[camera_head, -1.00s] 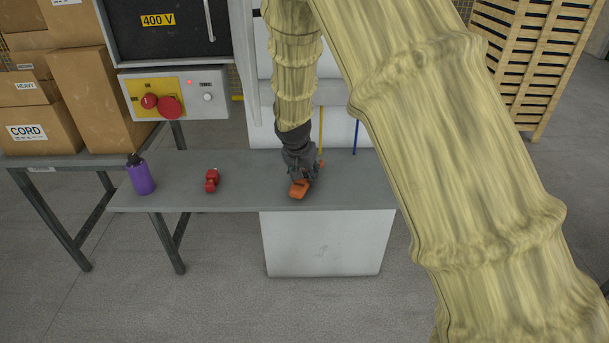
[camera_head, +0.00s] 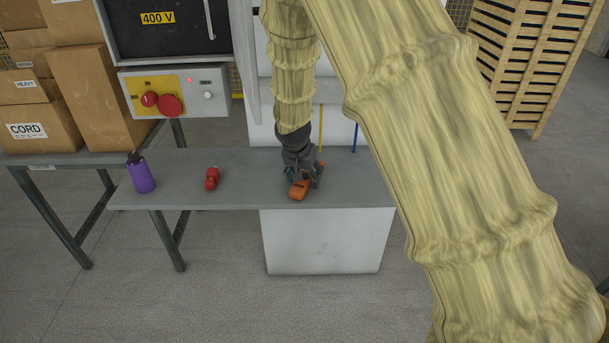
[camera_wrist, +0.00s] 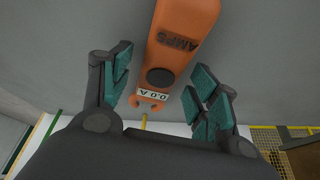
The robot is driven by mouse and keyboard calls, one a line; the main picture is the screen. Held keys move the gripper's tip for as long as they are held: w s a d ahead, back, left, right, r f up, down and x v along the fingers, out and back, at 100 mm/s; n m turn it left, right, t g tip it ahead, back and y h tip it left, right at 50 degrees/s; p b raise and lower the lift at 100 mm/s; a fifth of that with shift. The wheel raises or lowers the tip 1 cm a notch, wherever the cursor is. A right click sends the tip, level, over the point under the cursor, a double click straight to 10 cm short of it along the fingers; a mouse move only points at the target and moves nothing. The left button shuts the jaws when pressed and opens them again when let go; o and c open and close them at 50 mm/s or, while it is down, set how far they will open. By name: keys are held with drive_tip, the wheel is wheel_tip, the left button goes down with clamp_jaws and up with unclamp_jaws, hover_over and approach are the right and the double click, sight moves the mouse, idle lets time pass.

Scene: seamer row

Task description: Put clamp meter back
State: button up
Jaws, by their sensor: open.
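The clamp meter (camera_head: 299,190) is orange and lies on the grey bench near its front edge. In the wrist view the clamp meter (camera_wrist: 182,38) shows the letters AMPS, a dark round dial and a display reading 0.0 A. My gripper (camera_head: 303,176) is right over its rear part, pointing down. In the wrist view my gripper (camera_wrist: 164,86) is open, with one teal-padded finger on each side of the meter and a visible gap on both sides. The meter's far end is cut off by the top of the wrist view.
On the grey bench (camera_head: 240,190) stand a small red object (camera_head: 212,179) and a purple bottle (camera_head: 142,175), left of the meter. A control box (camera_head: 206,96) with red buttons hangs above. Yellow and blue rods (camera_head: 355,138) rise behind. Cardboard boxes (camera_head: 86,95) fill the left table.

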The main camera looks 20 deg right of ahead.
drive_tip(key=shift+b+v, duration=0.55)
drive_tip(key=shift+v, duration=3.3)
drive_tip(key=shift+d, duration=0.1)
